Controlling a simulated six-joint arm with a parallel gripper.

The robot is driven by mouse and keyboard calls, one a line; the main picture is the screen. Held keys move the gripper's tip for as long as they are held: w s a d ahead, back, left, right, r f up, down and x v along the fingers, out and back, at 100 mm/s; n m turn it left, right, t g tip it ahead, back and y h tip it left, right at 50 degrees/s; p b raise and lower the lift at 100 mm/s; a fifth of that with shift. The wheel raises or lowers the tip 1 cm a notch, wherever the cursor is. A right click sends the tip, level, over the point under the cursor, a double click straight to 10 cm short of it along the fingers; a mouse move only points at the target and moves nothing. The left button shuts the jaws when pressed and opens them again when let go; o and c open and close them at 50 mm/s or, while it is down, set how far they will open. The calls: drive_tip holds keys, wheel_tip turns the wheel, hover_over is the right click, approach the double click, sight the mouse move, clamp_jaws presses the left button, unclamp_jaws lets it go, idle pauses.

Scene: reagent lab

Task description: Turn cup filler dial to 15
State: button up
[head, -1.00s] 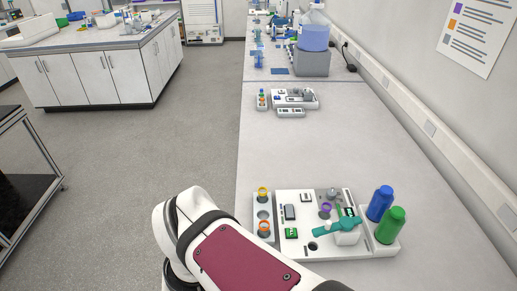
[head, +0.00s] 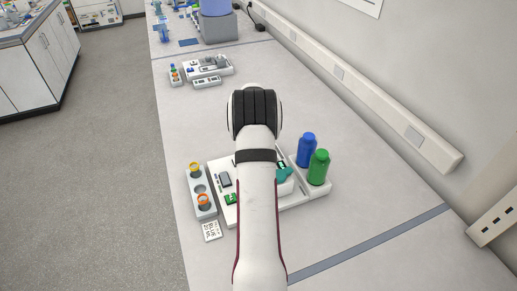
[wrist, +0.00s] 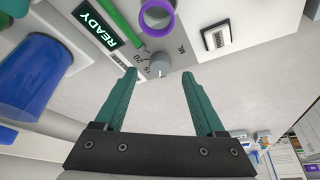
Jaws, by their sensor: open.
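The cup filler dial is a small grey round knob (wrist: 160,65) on the white panel in the wrist view. Printed scale marks, among them a 20, lie around its left side; its exact setting is hard to read. My gripper (wrist: 158,75) has two teal fingers, spread apart and empty, with the knob between and just beyond the tips. A lit READY display (wrist: 97,20), a green bar (wrist: 122,22) and a purple ring (wrist: 157,14) sit beyond it.
A blue bottle (wrist: 35,75) stands left of the fingers. The head view shows blue (head: 307,150) and green (head: 319,168) bottles right of the white station (head: 300,203). A holder with orange and yellow rings (head: 198,212) is left.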

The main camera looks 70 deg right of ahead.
drive_tip(key=shift+x, duration=1.85)
clamp_jaws()
